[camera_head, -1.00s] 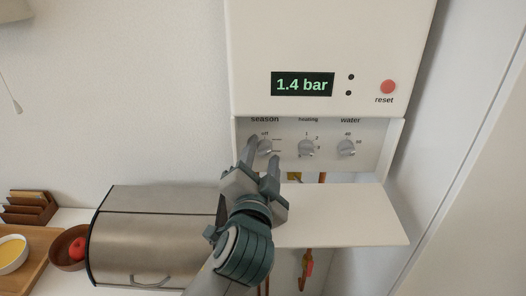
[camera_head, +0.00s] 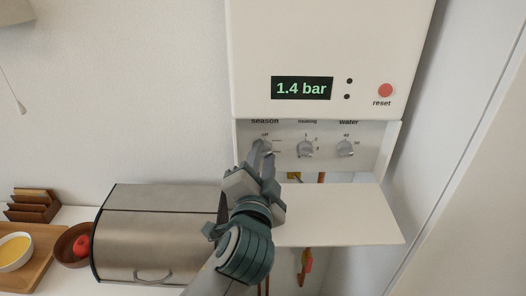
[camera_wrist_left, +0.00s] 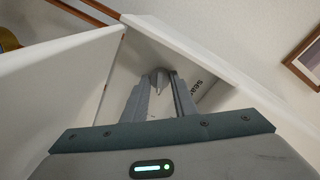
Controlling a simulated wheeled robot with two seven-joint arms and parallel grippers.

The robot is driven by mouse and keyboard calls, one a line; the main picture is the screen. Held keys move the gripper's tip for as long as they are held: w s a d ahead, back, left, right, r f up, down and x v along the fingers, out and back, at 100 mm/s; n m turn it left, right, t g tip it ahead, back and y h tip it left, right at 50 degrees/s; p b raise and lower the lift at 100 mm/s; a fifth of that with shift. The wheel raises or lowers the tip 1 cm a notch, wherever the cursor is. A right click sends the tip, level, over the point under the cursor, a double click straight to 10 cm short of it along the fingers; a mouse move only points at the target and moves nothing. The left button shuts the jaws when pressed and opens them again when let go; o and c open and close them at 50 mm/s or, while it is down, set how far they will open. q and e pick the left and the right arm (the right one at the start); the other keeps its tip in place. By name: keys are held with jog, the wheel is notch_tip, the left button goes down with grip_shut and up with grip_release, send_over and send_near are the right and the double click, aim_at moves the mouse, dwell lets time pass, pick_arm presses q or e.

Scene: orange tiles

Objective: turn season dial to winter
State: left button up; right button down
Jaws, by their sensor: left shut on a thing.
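The season dial (camera_head: 266,147) is the leftmost of three silver knobs on the boiler's control panel, under the word "season" and an "off" mark. My left gripper (camera_head: 262,150) reaches up to it from below and is shut on it. In the left wrist view the fingers (camera_wrist_left: 158,84) close on either side of the dial (camera_wrist_left: 158,76). The fingers hide much of the dial, and I cannot tell which mark it points to. My right gripper is not in view.
The heating dial (camera_head: 305,149) and water dial (camera_head: 344,148) sit to the right. The opened flap (camera_head: 335,215) juts out below the panel. A red reset button (camera_head: 385,90) and a display reading 1.4 bar (camera_head: 302,88) are above. A metal bread box (camera_head: 155,235) stands lower left.

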pick_arm(q)
jog(key=m+p, duration=0.2)
jog(key=p, duration=0.1)
jog(key=shift+r, duration=0.3)
jog(key=shift+m+p, duration=0.7)
jog(key=shift+m, duration=0.2)
jog(key=shift+f+m, duration=0.15)
jog(key=shift+m, duration=0.75)
jog(key=m+y, duration=0.1)
jog(key=m, duration=0.3)
jog(key=shift+g, duration=0.4)
jog(key=shift+d+m, duration=0.1)
jog(key=shift+m, duration=0.3)
jog(key=o, duration=1)
jog(key=shift+w, duration=0.1)
jog(key=shift+o, duration=0.2)
